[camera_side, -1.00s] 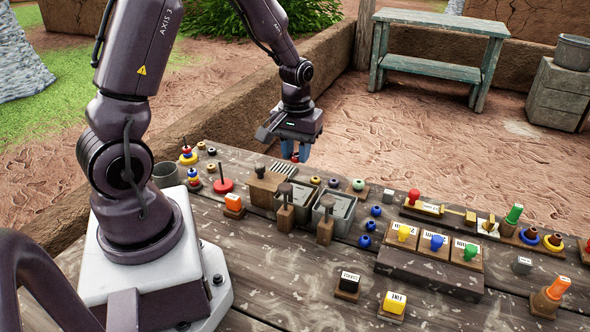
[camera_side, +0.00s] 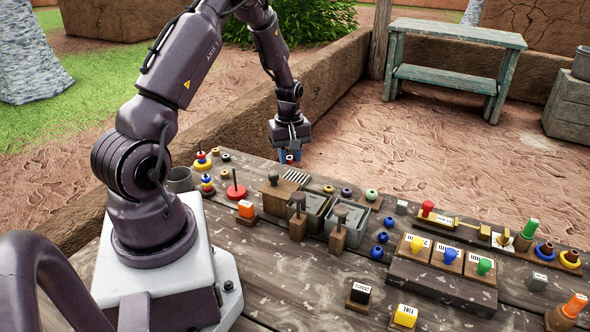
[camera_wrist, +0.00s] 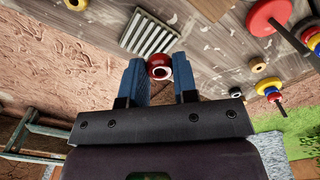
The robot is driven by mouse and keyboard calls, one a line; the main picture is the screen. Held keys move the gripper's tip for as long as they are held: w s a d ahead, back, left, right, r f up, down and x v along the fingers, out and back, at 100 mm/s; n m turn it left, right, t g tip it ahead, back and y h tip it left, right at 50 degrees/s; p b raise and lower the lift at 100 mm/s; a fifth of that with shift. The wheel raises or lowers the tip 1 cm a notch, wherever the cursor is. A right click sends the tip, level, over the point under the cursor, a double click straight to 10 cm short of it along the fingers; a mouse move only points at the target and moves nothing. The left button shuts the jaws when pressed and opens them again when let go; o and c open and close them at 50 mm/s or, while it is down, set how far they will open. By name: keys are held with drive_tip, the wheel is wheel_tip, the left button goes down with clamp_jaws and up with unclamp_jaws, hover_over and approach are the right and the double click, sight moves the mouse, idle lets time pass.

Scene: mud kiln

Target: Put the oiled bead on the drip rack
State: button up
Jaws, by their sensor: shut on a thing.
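My gripper (camera_side: 290,156) is above the far edge of the bench, its blue fingers pointing down. In the wrist view my gripper (camera_wrist: 160,80) is shut on a red, glossy bead (camera_wrist: 159,67) with a pale hole. The bead also shows as a small red spot in the side view (camera_side: 290,159). The drip rack, a pale slatted grate (camera_wrist: 150,36), lies on the bench just beyond the fingertips in the wrist view. In the side view the rack (camera_side: 297,176) is just below and right of the gripper. The bead appears apart from the rack.
Two grey basins (camera_side: 312,211) with wooden-handled tools stand in front of the rack, beside a wooden block (camera_side: 278,187). A red disc with a peg (camera_side: 236,191) and stacked rings (camera_side: 207,183) stand left. Loose beads (camera_side: 371,194) lie right.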

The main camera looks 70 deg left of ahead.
sight(295, 177)
drive_tip(key=w+f, duration=0.1)
drive_tip(key=a+f, duration=0.1)
drive_tip(key=shift+w+a+f, duration=0.2)
drive_tip(key=shift+w+f, duration=0.15)
drive_tip(key=shift+w+a+f, duration=0.1)
drive_tip(key=shift+f, duration=0.8)
drive_tip(key=shift+w+a+f, duration=0.1)
drive_tip(key=shift+f, duration=0.8)
drive_tip(key=shift+f, duration=0.1)
drive_tip(key=o, duration=1)
drive_tip(key=shift+c, duration=0.2)
